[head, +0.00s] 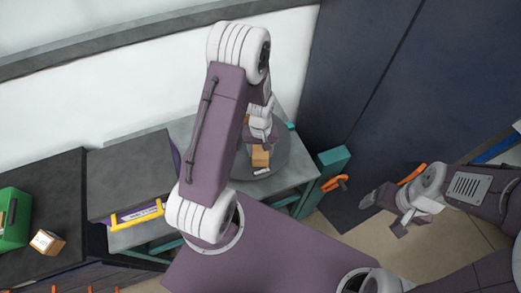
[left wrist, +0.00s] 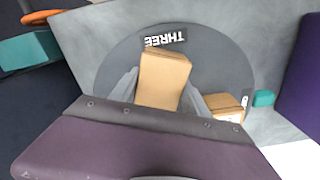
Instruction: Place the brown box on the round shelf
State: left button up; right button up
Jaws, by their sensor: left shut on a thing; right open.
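The round shelf (head: 280,157) is a dark grey disc on a grey table, partly hidden by my left arm in the head view. In the left wrist view the disc (left wrist: 107,72) bears a "THREE" label (left wrist: 165,39). My left gripper (head: 262,141) is shut on a brown box (head: 260,157), over the disc. The box (left wrist: 163,80) sits between both fingers in the left wrist view. I cannot tell whether it touches the disc. A second brown box (left wrist: 224,106) stands on the disc beside the right finger. My right gripper (head: 384,215) is open and empty, above the floor.
At the left are a green bin (head: 14,218), a small box (head: 47,242) and a yellow-handled purple container (head: 137,216). A teal post (head: 333,160) with an orange hook (head: 335,183) stands right of the table. The left part of the disc is clear in the left wrist view.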

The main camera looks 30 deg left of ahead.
aim_at(261, 149)
pick_arm(q)
jog(key=shift+f+b, duration=0.3)
jog(key=shift+f, duration=0.2)
jog(key=o, duration=1.6)
jog(key=shift+r, duration=0.1)
notch_tip(261, 149, up, 9)
jog(key=shift+b, duration=0.5)
